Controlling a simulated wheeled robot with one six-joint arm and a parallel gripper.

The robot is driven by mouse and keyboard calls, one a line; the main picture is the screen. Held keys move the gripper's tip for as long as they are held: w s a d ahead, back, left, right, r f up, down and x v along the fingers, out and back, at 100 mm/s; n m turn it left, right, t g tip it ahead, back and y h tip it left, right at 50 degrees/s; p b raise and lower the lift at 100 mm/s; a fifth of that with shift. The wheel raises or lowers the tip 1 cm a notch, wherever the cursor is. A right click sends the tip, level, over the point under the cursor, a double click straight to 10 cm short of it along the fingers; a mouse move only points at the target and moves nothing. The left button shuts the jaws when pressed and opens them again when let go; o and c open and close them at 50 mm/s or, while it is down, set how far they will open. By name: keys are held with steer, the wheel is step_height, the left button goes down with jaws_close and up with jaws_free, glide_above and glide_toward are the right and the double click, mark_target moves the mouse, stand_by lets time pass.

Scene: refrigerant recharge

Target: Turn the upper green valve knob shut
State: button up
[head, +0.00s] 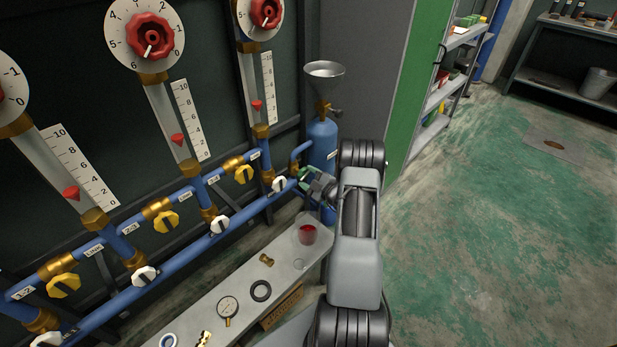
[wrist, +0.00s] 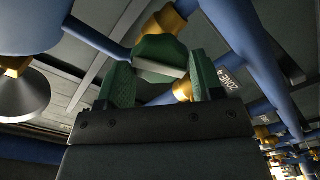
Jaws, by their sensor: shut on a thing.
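The green valve knob (wrist: 160,52) shows in the wrist view, with a pale bar-like edge along its lower side, on brass pipework. My gripper (wrist: 161,72) has one green-faced finger on each side of it and is shut on it. In the head view my gripper (head: 311,178) reaches the right end of the blue piping, beside the blue cylinder (head: 322,142). There the knob is small and mostly hidden by the gripper, so its angle cannot be told.
A metal funnel (head: 324,71) stands above the cylinder. Yellow knobs (head: 166,221) and white knobs (head: 220,224) line the pipes at left. A bench (head: 204,305) below holds a gauge (head: 228,308), a black ring (head: 261,291) and a red-filled cup (head: 307,234).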

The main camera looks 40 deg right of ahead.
steer(key=shift+f, duration=0.1)
steer(key=shift+m+p, duration=0.55)
steer(key=shift+m, duration=0.05)
steer(key=m+p, duration=0.1)
steer(key=m, duration=0.1)
steer(key=shift+m, duration=0.3)
steer(key=o, duration=0.9)
steer(key=shift+s, duration=0.15)
steer(key=shift+s+d+p, duration=0.2)
steer(key=shift+s+p, duration=0.15)
steer(key=shift+s, duration=0.75)
steer(key=shift+s+d+p, duration=0.2)
steer(key=shift+s+p, duration=0.15)
steer(key=shift+s, duration=0.75)
steer(key=shift+s+d+p, duration=0.2)
steer(key=shift+s+p, duration=0.15)
steer(key=shift+s, duration=0.75)
